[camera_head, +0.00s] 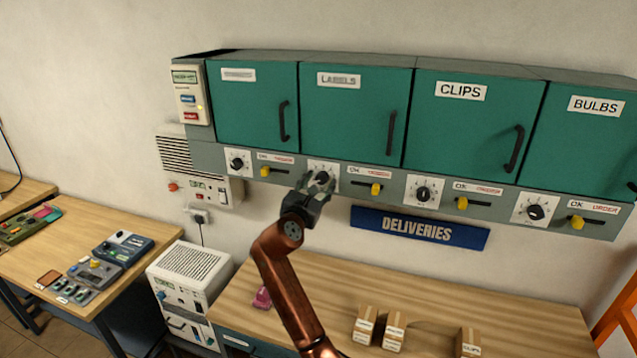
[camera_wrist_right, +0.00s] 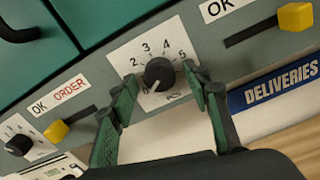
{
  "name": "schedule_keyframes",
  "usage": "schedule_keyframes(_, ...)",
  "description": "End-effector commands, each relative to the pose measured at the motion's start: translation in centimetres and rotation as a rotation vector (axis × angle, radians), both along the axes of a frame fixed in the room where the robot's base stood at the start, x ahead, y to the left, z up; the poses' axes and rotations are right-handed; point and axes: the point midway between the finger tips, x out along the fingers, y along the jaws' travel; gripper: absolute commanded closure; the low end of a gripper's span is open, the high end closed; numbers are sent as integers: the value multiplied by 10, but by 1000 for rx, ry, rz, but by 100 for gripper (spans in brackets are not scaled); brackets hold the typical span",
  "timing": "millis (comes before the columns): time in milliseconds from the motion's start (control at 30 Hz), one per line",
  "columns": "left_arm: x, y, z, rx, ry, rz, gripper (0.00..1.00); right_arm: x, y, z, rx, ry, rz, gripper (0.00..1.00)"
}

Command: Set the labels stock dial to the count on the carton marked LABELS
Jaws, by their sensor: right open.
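The LABELS cabinet (camera_head: 355,108) is the second green door from the left. Its stock dial (camera_head: 323,172) is a black knob on a white plate, partly behind my right gripper (camera_head: 316,186) in the head view. In the right wrist view the dial (camera_wrist_right: 160,74) sits between and beyond the open fingers of my right gripper (camera_wrist_right: 160,105), with numbers around it and PCS below. No contact with the knob is clear. Three small cartons (camera_head: 393,331) stand on the bench; I cannot make out which says LABELS or any count. My left gripper is out of view.
Similar dials sit under CLIPS (camera_head: 424,193) and BULBS (camera_head: 535,208). A yellow OK/ORDER slider (camera_head: 375,189) is right of the labels dial. A blue DELIVERIES sign (camera_head: 420,228) hangs below. A pink object (camera_head: 262,298) lies on the bench (camera_head: 320,290).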

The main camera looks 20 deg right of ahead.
Motion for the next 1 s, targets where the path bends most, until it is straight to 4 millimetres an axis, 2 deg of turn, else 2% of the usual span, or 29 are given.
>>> schedule_keyframes(200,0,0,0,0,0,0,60,0,0,0,0,0,0,56)
schedule_keyframes(800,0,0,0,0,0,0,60,0,1,0,0,1,1,97)
schedule_keyframes(1000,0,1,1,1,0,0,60,0,2,0,9,-6,2,98)
